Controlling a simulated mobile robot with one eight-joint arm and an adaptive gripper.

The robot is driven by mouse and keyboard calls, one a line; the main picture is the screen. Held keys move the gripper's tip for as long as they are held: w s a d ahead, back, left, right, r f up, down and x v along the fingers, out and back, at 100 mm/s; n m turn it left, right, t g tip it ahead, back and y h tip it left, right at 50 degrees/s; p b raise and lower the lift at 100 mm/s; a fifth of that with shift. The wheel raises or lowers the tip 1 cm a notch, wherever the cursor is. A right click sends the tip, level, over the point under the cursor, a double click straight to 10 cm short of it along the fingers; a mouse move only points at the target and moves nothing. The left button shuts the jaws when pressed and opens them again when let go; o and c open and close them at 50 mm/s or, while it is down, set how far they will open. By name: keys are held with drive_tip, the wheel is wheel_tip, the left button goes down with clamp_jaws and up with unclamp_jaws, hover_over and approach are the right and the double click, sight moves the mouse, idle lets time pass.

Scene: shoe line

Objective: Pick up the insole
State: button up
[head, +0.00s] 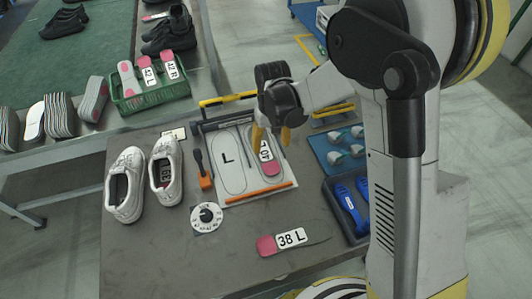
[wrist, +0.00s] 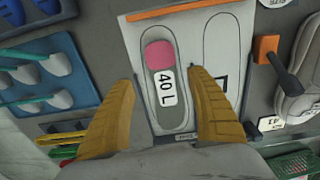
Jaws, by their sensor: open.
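An insole (head: 271,168) with a pink heel and a white "40 L" label lies on the white board (head: 229,199), inside the right-hand outline. It also shows in the wrist view (wrist: 160,55), inside the left outline there. My gripper (head: 271,137) is above the board with its yellow fingers apart. In the wrist view its fingers (wrist: 162,78) stand on either side of the insole, with gaps. I cannot tell how far above it they are. The outline marked "L" is empty. A second insole (head: 266,246), pink-heeled and labelled "38 L", lies on the table front.
White shoes (head: 125,186) stand at left, beside an orange-ended tool (head: 204,178) and a round dial (head: 206,217). A green crate (head: 128,103) holds labelled insoles. Blue trays (head: 330,160) are at right. The table's front left is clear.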

sight(270, 163)
drive_tip(key=f+b, duration=0.4)
drive_tip(key=f, duration=0.6)
drive_tip(key=shift+a+f+b, duration=0.2)
drive_tip(key=shift+b, duration=0.1)
drive_tip(key=shift+r, duration=0.1)
drive_tip(key=shift+c, duration=0.5)
drive_tip(key=c, duration=0.8)
